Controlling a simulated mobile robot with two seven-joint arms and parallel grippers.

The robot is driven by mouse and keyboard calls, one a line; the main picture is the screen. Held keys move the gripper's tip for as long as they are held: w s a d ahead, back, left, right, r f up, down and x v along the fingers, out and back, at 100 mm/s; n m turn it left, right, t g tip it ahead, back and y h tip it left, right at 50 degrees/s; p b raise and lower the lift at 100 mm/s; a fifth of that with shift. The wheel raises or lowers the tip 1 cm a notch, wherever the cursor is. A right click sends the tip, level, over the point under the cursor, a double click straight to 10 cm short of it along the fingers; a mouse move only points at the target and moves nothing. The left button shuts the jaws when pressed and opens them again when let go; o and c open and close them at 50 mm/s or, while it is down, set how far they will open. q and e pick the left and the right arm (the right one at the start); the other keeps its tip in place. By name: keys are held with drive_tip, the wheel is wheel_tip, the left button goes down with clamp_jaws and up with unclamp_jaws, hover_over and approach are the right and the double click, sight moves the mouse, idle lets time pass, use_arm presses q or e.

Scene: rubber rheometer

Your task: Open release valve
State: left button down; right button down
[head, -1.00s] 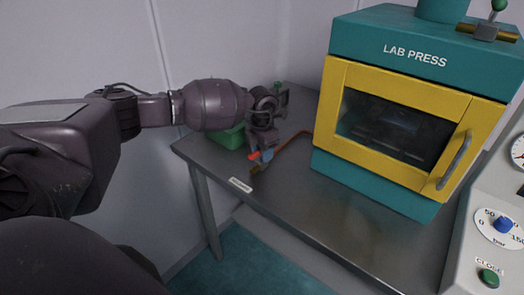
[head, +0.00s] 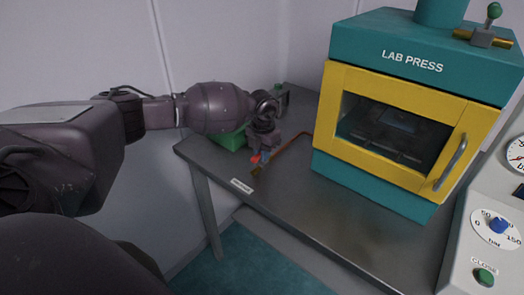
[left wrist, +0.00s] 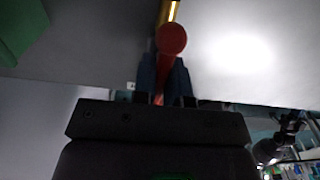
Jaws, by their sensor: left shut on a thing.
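The release valve is a small brass fitting (head: 256,171) with a red handle (head: 255,159) near the table's front left edge. A copper-red pipe (head: 292,142) runs from it toward the press. My left gripper (head: 264,153), with blue fingers, is down at the valve and shut on the red handle. In the left wrist view the red handle (left wrist: 172,40) shows its round end between and beyond the two blue fingers (left wrist: 162,78). Brass (left wrist: 174,10) shows past it. The gripper hides part of the valve in the head view. My right gripper is not in view.
A teal and yellow lab press (head: 385,115) stands right of the valve, its door closed. A green block (head: 231,138) lies behind my left wrist. A small label (head: 241,186) is on the table (head: 300,205) edge. A control panel (head: 492,255) stands at the right.

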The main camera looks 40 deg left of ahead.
use_arm(q)
drive_tip(key=c, duration=1.2)
unclamp_jaws()
drive_tip(key=shift+o, duration=0.2)
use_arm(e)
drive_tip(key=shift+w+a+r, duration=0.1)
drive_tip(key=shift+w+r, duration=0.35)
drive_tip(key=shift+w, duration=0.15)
use_arm(q)
wheel_tip(320, 180, up, 10)
drive_tip(key=shift+r, duration=0.45)
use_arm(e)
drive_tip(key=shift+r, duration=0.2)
